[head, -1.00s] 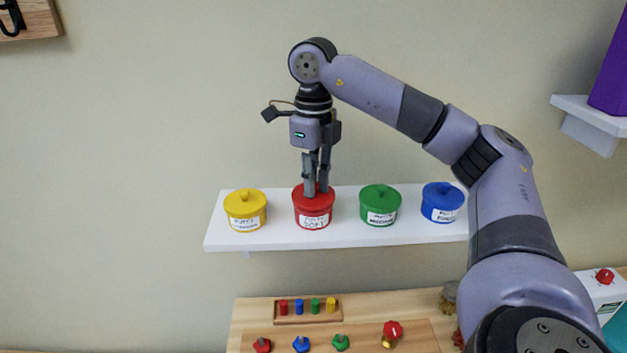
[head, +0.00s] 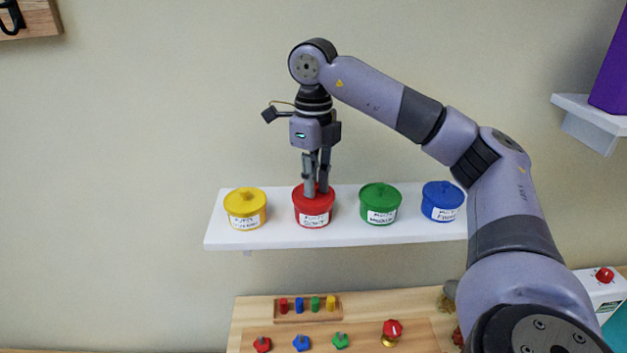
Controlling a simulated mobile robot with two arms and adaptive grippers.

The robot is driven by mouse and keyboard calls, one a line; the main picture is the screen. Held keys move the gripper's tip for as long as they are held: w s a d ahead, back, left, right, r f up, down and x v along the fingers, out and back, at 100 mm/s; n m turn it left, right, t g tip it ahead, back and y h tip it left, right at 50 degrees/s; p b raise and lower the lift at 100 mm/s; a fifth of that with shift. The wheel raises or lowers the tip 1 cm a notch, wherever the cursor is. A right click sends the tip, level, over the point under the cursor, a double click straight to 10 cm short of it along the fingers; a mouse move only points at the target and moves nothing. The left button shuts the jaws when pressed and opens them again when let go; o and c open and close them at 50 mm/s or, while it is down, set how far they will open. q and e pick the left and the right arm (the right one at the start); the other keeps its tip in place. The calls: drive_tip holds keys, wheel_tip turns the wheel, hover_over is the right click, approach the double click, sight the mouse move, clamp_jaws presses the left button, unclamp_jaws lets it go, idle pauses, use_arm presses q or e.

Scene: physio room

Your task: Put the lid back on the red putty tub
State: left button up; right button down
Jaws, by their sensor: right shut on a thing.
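The red putty tub (head: 314,217) stands upright on a white wall shelf, with a white label on its front. Its red lid (head: 302,197) sits on top of the tub, and I see no gap between them. My right gripper (head: 317,190) points straight down over the tub and is shut on the lid's knob, which the fingers mostly hide. My left gripper is not in view.
The white shelf (head: 285,238) also holds a yellow tub (head: 245,205) to the left and a green tub (head: 380,200) and blue tub (head: 442,200) to the right, all lidded. Below is a wooden table with a peg block (head: 307,314) and several coloured knobs.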

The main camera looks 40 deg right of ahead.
drive_tip(key=c, duration=1.5)
unclamp_jaws()
drive_tip(key=shift+o, duration=0.2)
drive_tip(key=o, duration=0.5)
drive_tip(key=shift+c, duration=0.2)
drive_tip(key=shift+r, duration=0.15)
drive_tip(key=shift+r+p, duration=3.2)
drive_tip(key=shift+r, duration=0.2)
